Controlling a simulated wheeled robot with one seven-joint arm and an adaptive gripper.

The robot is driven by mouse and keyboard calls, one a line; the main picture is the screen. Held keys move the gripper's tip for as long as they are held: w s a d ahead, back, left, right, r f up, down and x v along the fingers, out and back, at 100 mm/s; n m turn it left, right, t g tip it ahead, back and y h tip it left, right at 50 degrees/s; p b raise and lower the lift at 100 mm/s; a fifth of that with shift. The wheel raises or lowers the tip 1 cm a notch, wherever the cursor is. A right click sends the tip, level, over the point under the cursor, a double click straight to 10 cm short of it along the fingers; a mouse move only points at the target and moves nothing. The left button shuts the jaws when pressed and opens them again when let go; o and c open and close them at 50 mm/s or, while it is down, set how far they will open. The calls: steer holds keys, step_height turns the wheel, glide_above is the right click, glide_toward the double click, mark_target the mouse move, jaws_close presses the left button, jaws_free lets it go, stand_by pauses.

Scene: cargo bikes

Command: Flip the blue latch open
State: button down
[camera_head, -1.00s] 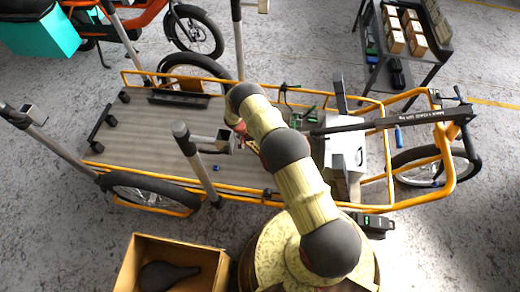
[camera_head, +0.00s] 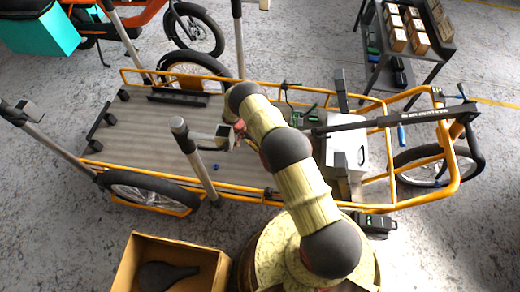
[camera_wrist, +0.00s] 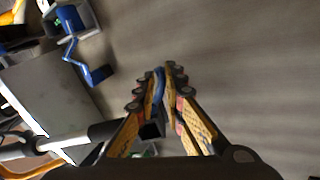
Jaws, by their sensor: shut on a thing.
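My gripper (camera_wrist: 157,80) is closed around a narrow blue strip, which looks like the blue latch (camera_wrist: 159,88). The strip lies between the fingertips, and a dark block (camera_wrist: 151,130) sits below it in the wrist view. The fingers cover part of the strip, so I cannot tell how far it is turned. A second blue bent part (camera_wrist: 75,45) shows at upper left in the wrist view, apart from the fingers.
A grey post (camera_head: 195,160) stands beside the arm at the bike's near side. A white box (camera_head: 345,155) and a dark bar (camera_head: 385,123) are to the right. A cardboard box (camera_head: 175,262) is on the floor in front. Much of the wooden deck is bare.

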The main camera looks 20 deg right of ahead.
steer(key=shift+w+f+m, duration=0.1)
steer(key=shift+w+m, duration=0.1)
steer(key=shift+m, duration=0.4)
steer(key=c, duration=1.9)
jaws_free()
steer(key=shift+a, duration=0.1)
steer(key=v, duration=1.2)
